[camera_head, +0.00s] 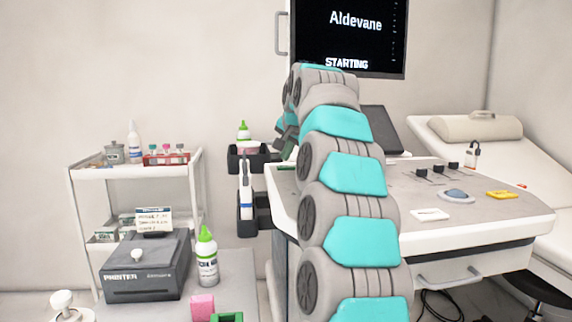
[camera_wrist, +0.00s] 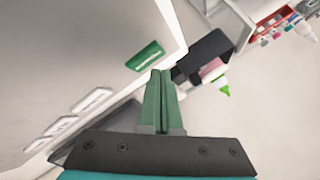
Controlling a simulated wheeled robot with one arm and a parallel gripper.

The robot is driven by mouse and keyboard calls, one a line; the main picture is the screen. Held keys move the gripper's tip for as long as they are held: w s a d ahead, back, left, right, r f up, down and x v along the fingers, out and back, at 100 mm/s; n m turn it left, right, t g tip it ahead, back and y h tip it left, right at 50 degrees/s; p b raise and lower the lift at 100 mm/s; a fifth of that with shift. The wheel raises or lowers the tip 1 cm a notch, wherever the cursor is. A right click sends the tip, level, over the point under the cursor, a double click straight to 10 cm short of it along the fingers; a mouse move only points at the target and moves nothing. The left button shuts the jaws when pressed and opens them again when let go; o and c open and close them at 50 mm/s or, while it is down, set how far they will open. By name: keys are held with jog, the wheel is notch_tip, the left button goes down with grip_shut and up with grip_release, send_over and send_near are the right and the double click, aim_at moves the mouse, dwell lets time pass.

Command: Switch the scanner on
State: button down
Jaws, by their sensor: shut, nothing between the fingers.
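The scanner console (camera_head: 450,205) stands at the centre right. Its monitor (camera_head: 349,38) is lit, with "Aldevane" and "STARTING" in white on black. In the wrist view a green rectangular part with a pale mark (camera_wrist: 145,55) lies on the light console surface, just beyond and left of my fingertips. My gripper (camera_wrist: 161,72) is shut and empty, its green fingers pressed together. I cannot tell whether the tips touch anything. In the head view my arm hides most of the gripper and the console's left part.
Dark side holders (camera_head: 246,222) hold a probe and a green-capped bottle (camera_head: 243,131). A white trolley (camera_head: 74,205) stands left, near a black printer (camera_head: 146,266) and another green-capped bottle (camera_head: 206,262). A couch (camera_head: 520,165) is behind right. A yellow item (camera_head: 501,195) lies on the console.

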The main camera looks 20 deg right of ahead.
aim_at(286, 167)
jog(key=shift+r, duration=0.1)
notch_tip(286, 167, up, 5)
jog(key=p, duration=0.4)
dwell(0.3)
dwell(0.8)
